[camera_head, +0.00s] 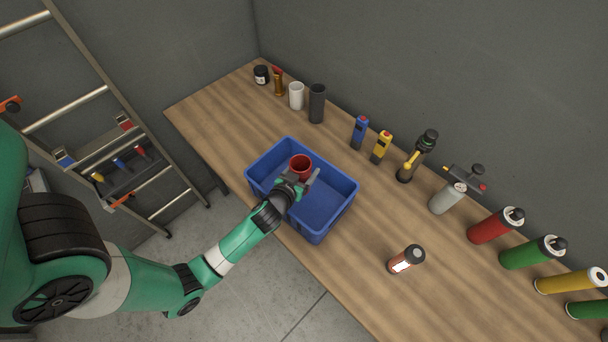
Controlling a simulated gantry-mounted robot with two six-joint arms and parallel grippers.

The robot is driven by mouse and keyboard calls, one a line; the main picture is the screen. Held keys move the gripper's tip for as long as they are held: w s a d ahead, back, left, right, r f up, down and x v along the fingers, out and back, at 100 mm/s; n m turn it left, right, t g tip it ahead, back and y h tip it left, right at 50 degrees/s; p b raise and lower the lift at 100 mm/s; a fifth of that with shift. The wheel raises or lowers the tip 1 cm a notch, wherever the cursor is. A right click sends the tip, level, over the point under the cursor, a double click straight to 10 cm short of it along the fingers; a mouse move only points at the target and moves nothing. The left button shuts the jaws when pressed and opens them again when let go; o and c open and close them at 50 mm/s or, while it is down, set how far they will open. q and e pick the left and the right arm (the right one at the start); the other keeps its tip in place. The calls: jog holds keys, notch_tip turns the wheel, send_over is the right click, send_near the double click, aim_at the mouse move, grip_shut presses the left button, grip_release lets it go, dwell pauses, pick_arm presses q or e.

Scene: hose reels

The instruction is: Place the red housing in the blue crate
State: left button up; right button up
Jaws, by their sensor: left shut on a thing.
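The red housing (301,165) is a short, open red cylinder, seen in the head view over the inside of the blue crate (338,215). My left gripper (302,180) is shut on the red housing at its near side. The housing looks upright; I cannot tell whether it touches the crate floor. The gripper hides its lower part. The blue crate stands on the wooden table near its front edge, and the rest of its inside looks empty. My right gripper is not in view.
Tools, cups and several coloured cylinders line the wall side of the wooden table (370,300). A metal ladder (90,95) leans at the left. Table surface between crate and bottle is clear.

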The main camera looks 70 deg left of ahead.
pick_arm(q)
jog(key=shift+f+b, duration=0.4)
jog(key=shift+f, duration=1.05)
jog(key=shift+f+b, duration=0.7)
jog(key=shift+b, duration=0.05)
jog(key=o, duration=1.5)
jog(key=shift+f, duration=0.15)
jog(key=shift+c, duration=0.2)
jog(key=shift+r, duration=0.2)
jog(key=shift+r+p, duration=0.5)
jog(key=shift+p, duration=0.3)
jog(key=v, duration=1.2)
jog(key=shift+r, duration=0.2)
